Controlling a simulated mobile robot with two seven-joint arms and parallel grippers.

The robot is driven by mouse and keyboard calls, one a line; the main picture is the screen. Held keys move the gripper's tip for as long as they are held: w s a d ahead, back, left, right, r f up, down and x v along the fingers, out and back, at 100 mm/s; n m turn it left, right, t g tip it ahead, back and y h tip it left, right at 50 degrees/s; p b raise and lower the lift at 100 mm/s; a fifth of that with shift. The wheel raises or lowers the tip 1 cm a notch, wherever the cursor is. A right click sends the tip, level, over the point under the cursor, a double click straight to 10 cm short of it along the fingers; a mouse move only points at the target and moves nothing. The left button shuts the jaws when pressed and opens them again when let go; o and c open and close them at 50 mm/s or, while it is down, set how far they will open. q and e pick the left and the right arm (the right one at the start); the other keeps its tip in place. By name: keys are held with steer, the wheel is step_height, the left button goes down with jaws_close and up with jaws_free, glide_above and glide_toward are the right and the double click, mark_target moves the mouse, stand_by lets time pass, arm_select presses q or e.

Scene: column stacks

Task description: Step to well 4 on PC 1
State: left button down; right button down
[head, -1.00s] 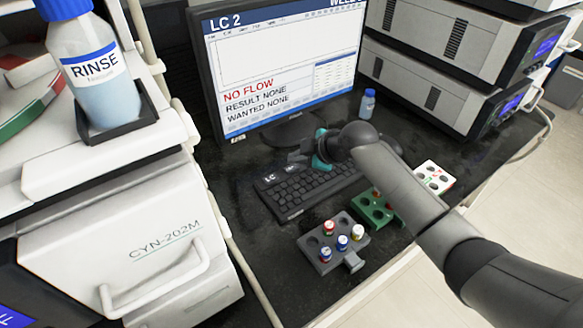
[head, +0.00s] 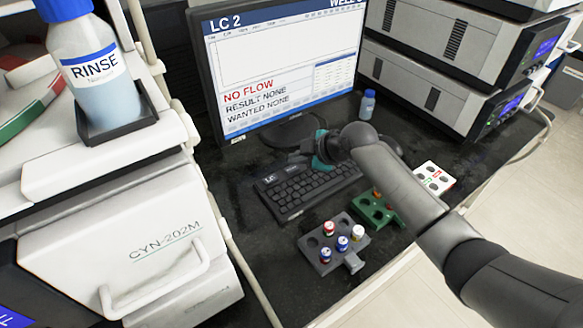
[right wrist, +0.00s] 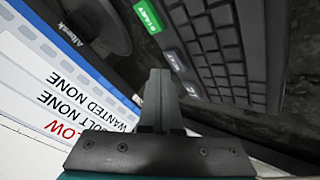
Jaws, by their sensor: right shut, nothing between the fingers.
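A monitor (head: 275,75) headed "LC 2" reads "NO FLOW", "RESULT NONE" and "WANTED NONE". Its well heading is cut off by the top edge. A black keyboard (head: 290,193) marked "LC" lies in front of it. My right gripper (head: 297,157) is over the keyboard's far edge, partly hidden by its own arm. In the right wrist view its fingers (right wrist: 160,85) are shut and empty, close to the keyboard (right wrist: 225,45). No label reading PC 1 is visible. My left gripper is not in view.
A small blue-capped bottle (head: 367,105) stands behind. A RINSE bottle (head: 100,85) stands on the left instrument.

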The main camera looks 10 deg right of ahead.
stand_by(0.5)
steer(key=shift+f, duration=0.15)
steer(key=shift+f, duration=0.3)
steer(key=shift+f+b, duration=0.4)
steer(key=shift+b, duration=0.05)
stand_by(0.6)
steer(key=shift+r+p, duration=0.85)
steer(key=shift+p, duration=0.05)
steer(key=shift+r, duration=0.1)
step_height(320, 180, up, 5)
steer(key=p, duration=0.4)
steer(key=shift+p, duration=0.4)
